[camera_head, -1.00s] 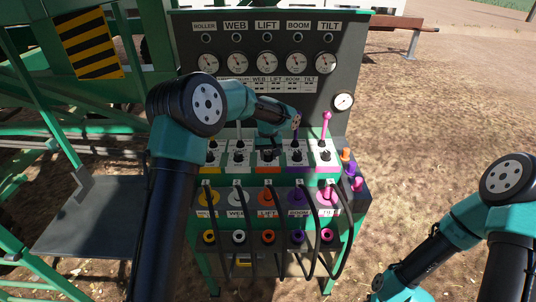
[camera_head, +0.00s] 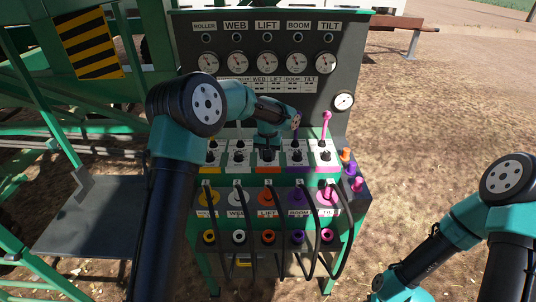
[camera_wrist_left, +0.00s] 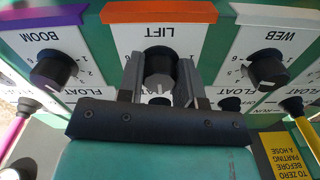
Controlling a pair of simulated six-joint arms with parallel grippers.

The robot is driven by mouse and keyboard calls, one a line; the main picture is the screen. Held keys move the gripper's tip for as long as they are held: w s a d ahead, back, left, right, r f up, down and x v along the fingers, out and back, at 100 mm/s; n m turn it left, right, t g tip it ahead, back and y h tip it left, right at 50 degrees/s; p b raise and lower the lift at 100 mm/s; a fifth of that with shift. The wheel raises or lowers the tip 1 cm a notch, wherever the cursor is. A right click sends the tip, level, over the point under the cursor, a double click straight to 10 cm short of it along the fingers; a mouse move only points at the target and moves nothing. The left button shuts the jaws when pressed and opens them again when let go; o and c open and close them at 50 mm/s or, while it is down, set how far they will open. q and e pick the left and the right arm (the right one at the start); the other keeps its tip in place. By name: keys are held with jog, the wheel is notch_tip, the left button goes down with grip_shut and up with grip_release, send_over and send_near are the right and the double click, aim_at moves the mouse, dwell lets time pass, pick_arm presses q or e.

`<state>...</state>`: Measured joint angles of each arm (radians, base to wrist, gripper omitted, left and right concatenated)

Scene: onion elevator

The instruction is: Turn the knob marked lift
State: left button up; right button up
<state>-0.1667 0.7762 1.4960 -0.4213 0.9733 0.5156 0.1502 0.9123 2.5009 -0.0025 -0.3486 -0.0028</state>
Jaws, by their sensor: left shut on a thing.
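The lift knob (camera_wrist_left: 158,62) is a black dial on a white plate marked LIFT with an orange edge strip, in the left wrist view. My left gripper (camera_wrist_left: 160,75) has one finger on each side of the knob and is shut on it. In the head view my left gripper (camera_head: 268,150) reaches down to the middle of the knob row and hides most of the lift knob. My right arm stands at the lower right of the head view, but its gripper is out of frame.
The boom knob (camera_wrist_left: 53,70) and web knob (camera_wrist_left: 266,70) flank the lift knob. An upright pink lever (camera_head: 326,128) stands at the right of the row. Hoses hang from the sockets below. Gauges (camera_head: 267,63) line the back panel. Orange and purple plugs (camera_head: 348,168) sit at the right edge.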

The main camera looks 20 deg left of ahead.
pick_arm(q)
jog(key=m, duration=0.4)
jog(key=shift+a+m, duration=0.1)
jog(key=shift+m, duration=0.2)
dwell(0.4)
jog(key=o, duration=0.9)
jog(key=shift+o, duration=0.2)
notch_tip(320, 180, up, 18)
jog(key=shift+f, duration=0.25)
